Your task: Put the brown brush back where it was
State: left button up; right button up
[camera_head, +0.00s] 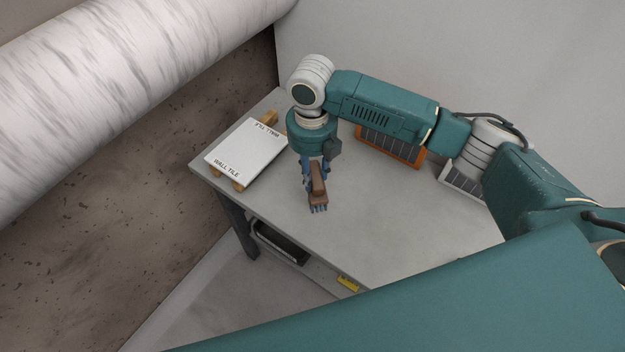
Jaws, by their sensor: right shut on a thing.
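The brown brush (317,187) has a brown body and bluish bristles at its lower end. My right gripper (314,180) points down over the grey table (370,235) and is shut on the brush. The brush hangs below the gripper with its bristle end towards the table's front edge. I cannot tell whether the bristles touch the table top. My left gripper is not in view.
A white box marked "WALL TILE" (246,153) lies on wooden strips at the table's left end. An orange-framed dark panel (391,147) and a white-edged one (462,182) stand at the back. A black tray (279,243) and a yellow item (348,284) are on the lower shelf. The table's middle is clear.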

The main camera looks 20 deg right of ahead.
notch_tip(320, 180, down, 4)
jog(key=shift+f+p, duration=0.1)
jog(key=shift+p, duration=0.3)
jog(key=shift+f, duration=0.25)
jog(key=shift+f, duration=0.15)
jog(key=o, duration=1)
jog(key=shift+r, duration=0.5)
notch_tip(320, 180, up, 11)
jog(key=b, duration=0.3)
jog(key=shift+r, duration=0.15)
